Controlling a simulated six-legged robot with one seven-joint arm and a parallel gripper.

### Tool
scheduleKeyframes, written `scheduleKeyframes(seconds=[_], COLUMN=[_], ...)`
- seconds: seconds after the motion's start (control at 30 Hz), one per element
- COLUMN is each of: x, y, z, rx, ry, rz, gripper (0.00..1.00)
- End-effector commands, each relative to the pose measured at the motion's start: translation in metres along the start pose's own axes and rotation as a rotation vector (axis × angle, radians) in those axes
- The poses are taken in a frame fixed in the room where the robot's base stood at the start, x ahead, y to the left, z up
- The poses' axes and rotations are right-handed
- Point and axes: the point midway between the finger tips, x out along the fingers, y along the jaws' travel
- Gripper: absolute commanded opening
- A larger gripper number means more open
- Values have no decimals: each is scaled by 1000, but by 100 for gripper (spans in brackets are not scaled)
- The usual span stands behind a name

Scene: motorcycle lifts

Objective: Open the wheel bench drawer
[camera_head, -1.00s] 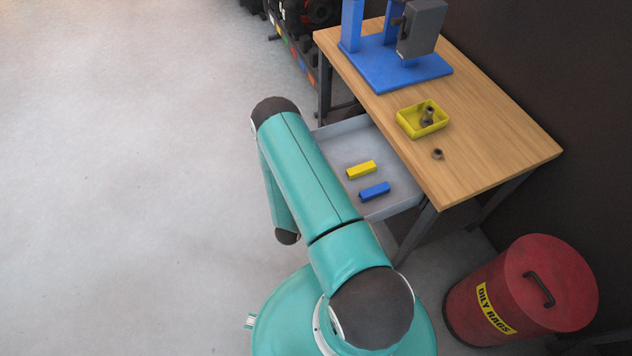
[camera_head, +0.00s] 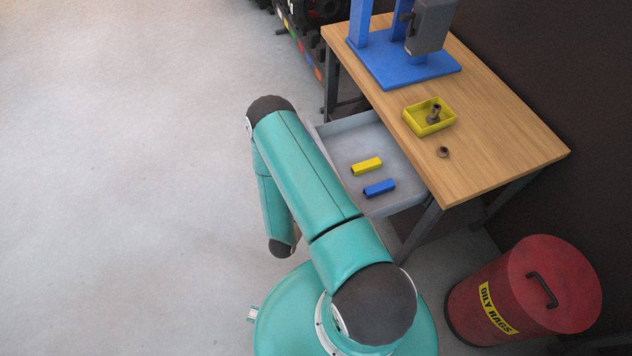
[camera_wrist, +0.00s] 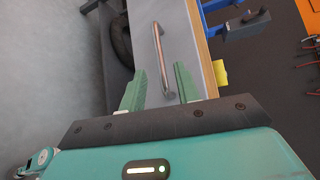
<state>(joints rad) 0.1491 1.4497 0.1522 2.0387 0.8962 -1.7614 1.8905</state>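The wheel bench (camera_head: 500,125) has a wooden top and dark legs. Its grey drawer (camera_head: 347,130) stands pulled well out on the left side in the head view, with a yellow block (camera_head: 367,166) and a blue block (camera_head: 380,188) inside. In the wrist view the metal bar handle (camera_wrist: 158,50) runs along the drawer's grey front (camera_wrist: 181,40). My gripper (camera_wrist: 160,82) is open, its two green fingers apart, with the handle's near end between them in the picture. I cannot tell whether they touch it. The head view hides my gripper behind my arm.
A blue press (camera_head: 405,65), a yellow bin (camera_head: 429,117) with a metal part and a small ring (camera_head: 443,152) sit on the bench top. A red oily rags can (camera_head: 525,295) stands at the lower right. The floor at left is clear.

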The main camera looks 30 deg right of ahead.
Motion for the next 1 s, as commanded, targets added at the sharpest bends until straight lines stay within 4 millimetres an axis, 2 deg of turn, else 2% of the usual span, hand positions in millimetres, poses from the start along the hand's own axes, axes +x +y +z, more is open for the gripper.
scheduleKeyframes(seconds=[0.03, 0.2, 0.4, 1.0], x=[-12, -47, -69, -72], y=[1, 0, 0, 0], z=[1, 0, 0, 0], rx=[-2, -2, -1, -1], ry=[-3, -3, -1, 0], rz=[3, 2, 1, 0], gripper=[32, 32, 32, 32])
